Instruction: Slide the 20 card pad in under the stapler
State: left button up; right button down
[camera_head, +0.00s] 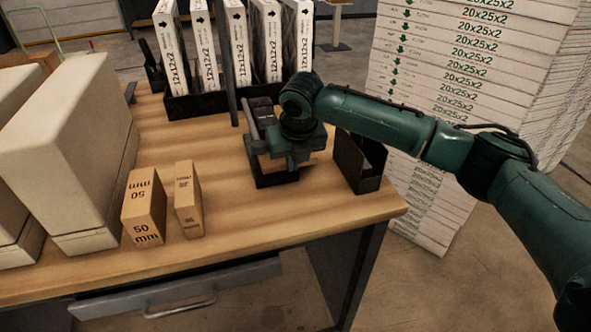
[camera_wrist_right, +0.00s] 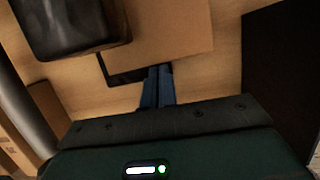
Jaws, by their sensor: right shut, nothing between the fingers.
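In the right wrist view a plain brown flat piece, which looks like the card pad (camera_wrist_right: 175,32), lies partly over a black plate (camera_wrist_right: 122,70). A dark block, likely the stapler's head (camera_wrist_right: 70,22), covers the pad's upper left side. My right gripper (camera_wrist_right: 160,70) is shut and empty, its fingertips at the pad's near edge; I cannot tell if they touch. In the head view my right gripper (camera_head: 290,160) is over the stapler's black base (camera_head: 275,179) and hides much of it. Any marking on the pad is not readable. My left gripper is out of view.
Upright filter boxes (camera_head: 238,45) stand in a black rack at the back. A black open holder (camera_head: 358,165) is close on the right. A 50 mm block (camera_head: 145,208), a thinner block (camera_head: 188,200) and large pale boxes (camera_head: 65,150) are left. The front middle of the bench (camera_head: 235,225) is clear.

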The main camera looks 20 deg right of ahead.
jog(key=shift+w, duration=1.15)
jog(key=shift+p, duration=0.3)
jog(key=shift+s+r+p, duration=0.1)
jog(key=shift+s+p, duration=0.9)
jog(key=shift+p, duration=0.05)
